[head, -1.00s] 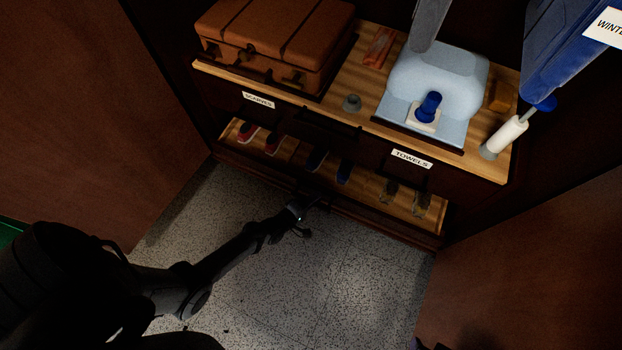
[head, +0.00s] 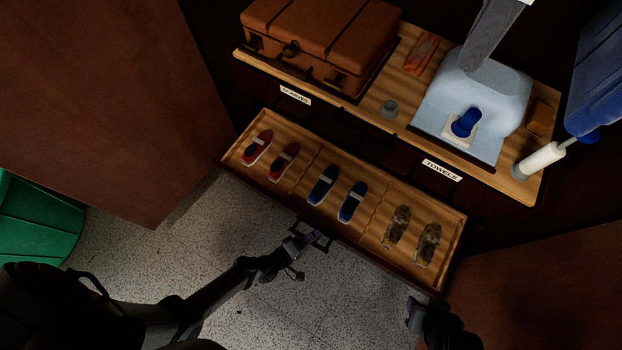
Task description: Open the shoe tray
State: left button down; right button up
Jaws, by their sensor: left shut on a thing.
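The shoe tray (head: 369,211) is a wooden pull-out drawer low in the cabinet, and it stands pulled out. In it lie red shoes (head: 257,147), blue shoes (head: 322,186) and brown patterned shoes (head: 397,227), in pairs from left to right. A dark handle (head: 325,243) sits on the middle of its front. My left gripper (head: 311,237) is shut on this handle. My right gripper (head: 416,312) is at the bottom right, in front of the tray's right end; its fingers are too dark to read.
The wooden shelf above holds a brown suitcase (head: 318,40), a grey knob-like piece (head: 389,109), a blue-white container (head: 486,95) and a white roller (head: 541,158). Brown doors (head: 100,90) stand open on both sides. A green bin (head: 38,220) is at left. Speckled floor (head: 245,310) lies clear in front.

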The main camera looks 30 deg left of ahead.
pick_arm(q)
jog(key=c, duration=1.1)
grip_release()
jog(key=shift+s, duration=0.1)
jog(key=shift+s+a+r+p, duration=0.25)
jog(key=shift+s+p, duration=0.1)
jog(key=shift+s, duration=0.1)
jog(key=p+v, duration=0.3)
jog(key=v, duration=0.6)
jog(key=shift+s+a, duration=0.15)
jog(key=shift+s, duration=0.15)
jog(key=shift+f, duration=0.15)
